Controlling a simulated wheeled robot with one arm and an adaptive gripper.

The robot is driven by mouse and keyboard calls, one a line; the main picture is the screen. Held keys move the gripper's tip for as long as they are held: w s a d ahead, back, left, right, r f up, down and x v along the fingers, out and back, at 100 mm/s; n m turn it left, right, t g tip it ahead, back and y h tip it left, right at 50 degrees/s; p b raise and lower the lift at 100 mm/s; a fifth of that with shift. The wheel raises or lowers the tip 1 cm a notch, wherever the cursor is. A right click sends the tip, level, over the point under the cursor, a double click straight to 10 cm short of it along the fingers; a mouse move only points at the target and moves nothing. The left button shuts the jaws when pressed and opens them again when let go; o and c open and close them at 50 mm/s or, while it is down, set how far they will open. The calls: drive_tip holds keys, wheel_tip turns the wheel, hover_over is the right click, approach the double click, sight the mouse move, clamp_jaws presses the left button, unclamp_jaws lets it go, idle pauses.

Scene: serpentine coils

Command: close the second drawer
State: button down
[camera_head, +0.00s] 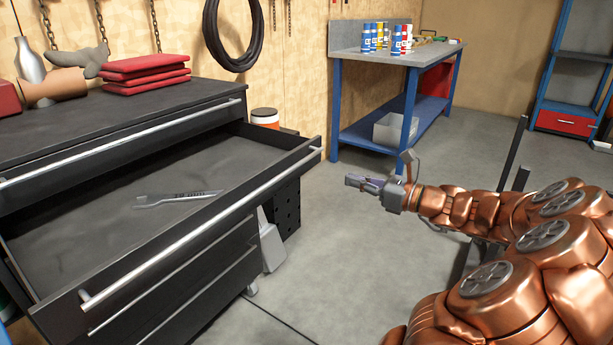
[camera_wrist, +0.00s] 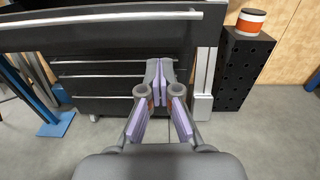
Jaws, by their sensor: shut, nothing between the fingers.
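The second drawer (camera_head: 180,232) of the black tool cabinet (camera_head: 110,112) is pulled well out, below the shut top drawer. It has a long silver bar handle (camera_head: 205,222) and a grey wrench (camera_head: 178,198) lying inside. My gripper (camera_head: 362,182) is to the right of the drawer's front, apart from it, over open floor, with its fingers pointing left. In the wrist view my gripper (camera_wrist: 160,88) shows its fingertips together and empty. The cabinet front with several handles (camera_wrist: 118,62) is ahead of it there, and the inside of the drawer is not visible.
Red folded items (camera_head: 145,74), a silver bottle and other objects sit on the cabinet top. A black perforated stand (camera_wrist: 243,70) with an orange-and-white container (camera_wrist: 250,21) is beside the cabinet. A blue workbench (camera_head: 400,52) stands behind. Floor between cabinet and arm is clear.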

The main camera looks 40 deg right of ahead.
drive_tip(key=d, duration=0.1)
drive_tip(key=b, duration=0.4)
approach(309, 164)
drive_tip(key=shift+m, duration=0.3)
drive_tip(key=w+a, duration=0.2)
drive_tip(key=w+a+r, duration=0.1)
drive_tip(key=a, duration=0.1)
drive_tip(key=w+a+r, duration=0.1)
drive_tip(key=w+a, duration=0.1)
drive_tip(key=shift+w+a, duration=0.1)
drive_tip(key=shift+w, duration=0.2)
drive_tip(key=shift+w+r+p, duration=0.1)
drive_tip(key=shift+p, duration=0.2)
